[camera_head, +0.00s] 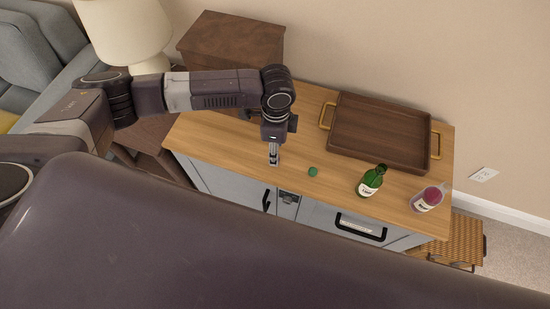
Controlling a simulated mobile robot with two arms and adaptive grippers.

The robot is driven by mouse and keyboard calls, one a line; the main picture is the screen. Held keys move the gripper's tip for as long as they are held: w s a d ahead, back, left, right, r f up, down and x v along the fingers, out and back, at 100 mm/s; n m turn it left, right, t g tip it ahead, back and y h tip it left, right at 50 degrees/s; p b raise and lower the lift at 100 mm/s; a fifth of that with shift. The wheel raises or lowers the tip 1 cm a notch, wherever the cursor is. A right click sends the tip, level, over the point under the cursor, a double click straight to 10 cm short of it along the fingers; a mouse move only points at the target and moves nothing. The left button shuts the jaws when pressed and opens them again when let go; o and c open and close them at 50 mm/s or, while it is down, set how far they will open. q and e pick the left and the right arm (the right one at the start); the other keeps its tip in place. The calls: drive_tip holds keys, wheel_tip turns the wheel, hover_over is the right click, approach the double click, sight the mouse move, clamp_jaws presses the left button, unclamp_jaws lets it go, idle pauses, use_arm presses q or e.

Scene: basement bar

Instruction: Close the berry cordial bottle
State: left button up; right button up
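A green bottle (371,182) with a pale label stands upright on the wooden counter top. A small round green cap (313,171) lies on the counter to its left, apart from it. A clear container with dark pink contents and a pale label (428,199) stands near the counter's right end. I cannot tell from the labels which is the berry cordial bottle. My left gripper (274,160) points down over the counter, left of the cap and apart from it. Its fingers look narrow and close together, too small to tell if open. My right gripper is not in view.
A dark wooden tray (382,153) with brass handles lies on the counter (218,137) behind the bottle. A brown wooden box (231,36) stands at the back left, near a lamp (126,28). A wicker stool (459,238) stands beyond the counter's right end.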

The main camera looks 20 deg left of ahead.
use_arm(q)
drive_tip(key=shift+w+a+f, duration=0.1)
drive_tip(key=shift+w+f, duration=0.05)
drive_tip(key=shift+f, duration=1.15)
drive_tip(key=shift+w+f, duration=0.1)
drive_tip(key=shift+f, duration=1.2)
drive_tip(key=c, duration=0.8)
